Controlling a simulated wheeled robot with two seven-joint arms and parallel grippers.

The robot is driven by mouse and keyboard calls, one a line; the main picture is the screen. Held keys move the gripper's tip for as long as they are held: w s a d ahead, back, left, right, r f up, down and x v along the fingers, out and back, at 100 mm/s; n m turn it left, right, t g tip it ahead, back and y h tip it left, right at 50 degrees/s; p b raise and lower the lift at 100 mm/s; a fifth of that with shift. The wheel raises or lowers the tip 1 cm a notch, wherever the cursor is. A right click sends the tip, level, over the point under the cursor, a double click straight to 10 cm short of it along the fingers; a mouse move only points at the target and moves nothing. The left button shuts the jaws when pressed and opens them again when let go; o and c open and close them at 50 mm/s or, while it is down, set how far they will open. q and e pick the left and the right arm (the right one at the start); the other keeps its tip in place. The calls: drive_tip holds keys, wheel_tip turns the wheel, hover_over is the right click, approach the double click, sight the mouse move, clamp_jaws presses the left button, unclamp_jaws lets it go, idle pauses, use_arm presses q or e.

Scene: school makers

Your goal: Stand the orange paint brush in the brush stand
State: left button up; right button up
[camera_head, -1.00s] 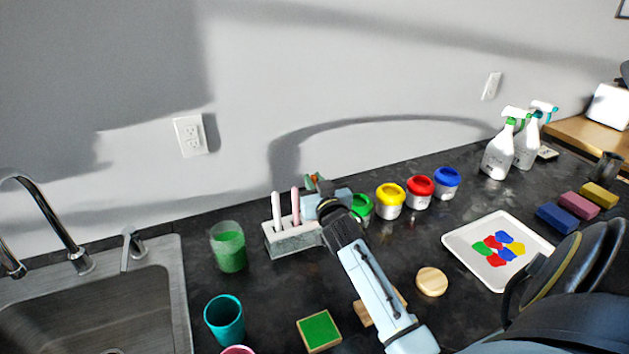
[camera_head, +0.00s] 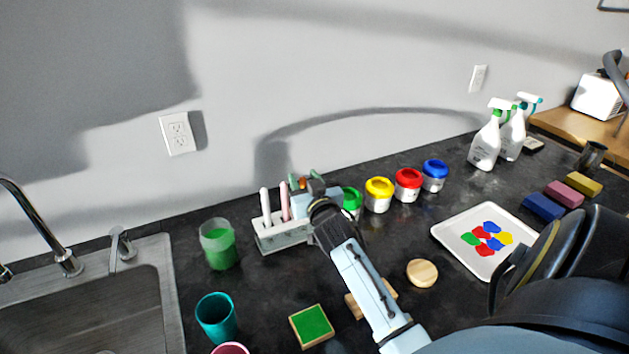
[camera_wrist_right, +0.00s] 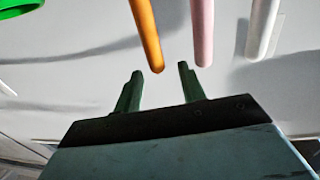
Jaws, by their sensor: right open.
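The orange brush (camera_wrist_right: 147,32) shows in the right wrist view beside a pink brush (camera_wrist_right: 202,30) and a white brush (camera_wrist_right: 262,28), in one row and slightly tilted against them. Only a small orange bit of it (camera_head: 303,182) shows in the head view, behind my gripper. The grey brush stand (camera_head: 283,236) holds the white and pink brushes upright. The foot of the orange brush is hidden, but it lines up with the stand's right end. My right gripper (camera_wrist_right: 160,74) is open and empty, its fingertips just short of the orange brush's end. My left gripper is out of view.
Paint pots, green (camera_head: 351,200), yellow (camera_head: 378,194), red (camera_head: 408,185) and blue (camera_head: 434,176), stand right of the stand. A green cup (camera_head: 219,246) is on its left, a teal cup (camera_head: 217,318) nearer. A sink (camera_head: 95,310) lies left, a white paint tray (camera_head: 455,240) right.

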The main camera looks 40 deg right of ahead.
drive_tip(key=v, duration=1.2)
drive_tip(key=shift+s, duration=0.1)
